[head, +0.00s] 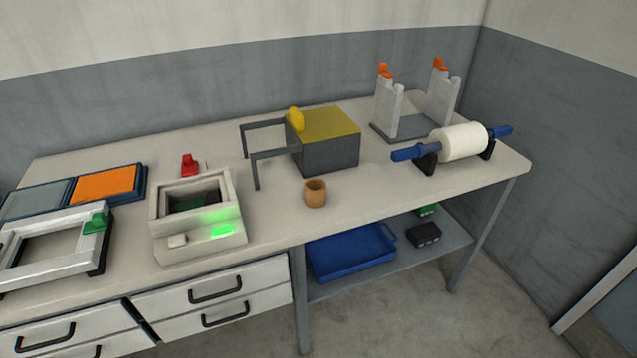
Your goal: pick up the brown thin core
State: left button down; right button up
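The brown core (315,194) is a short, hollow ring. It stands upright on the light workbench (270,218), near the front edge and a little right of the middle. Nothing touches it. Neither of my grippers shows in the head view.
Behind the core stands a grey box with a yellow top (328,130) and a grey frame. A white roll on a blue bar (462,142) lies to the right, before an upright stand (410,115). A beige device with a green light (198,222) stands left. A blue tray (350,252) is below.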

aim_at(316, 189)
jog(key=i+l+u, duration=0.1)
jog(key=i+l, duration=0.35)
jog(key=i+l+u, duration=0.1)
jog(key=i+l, duration=0.3)
jog(key=l, duration=0.25)
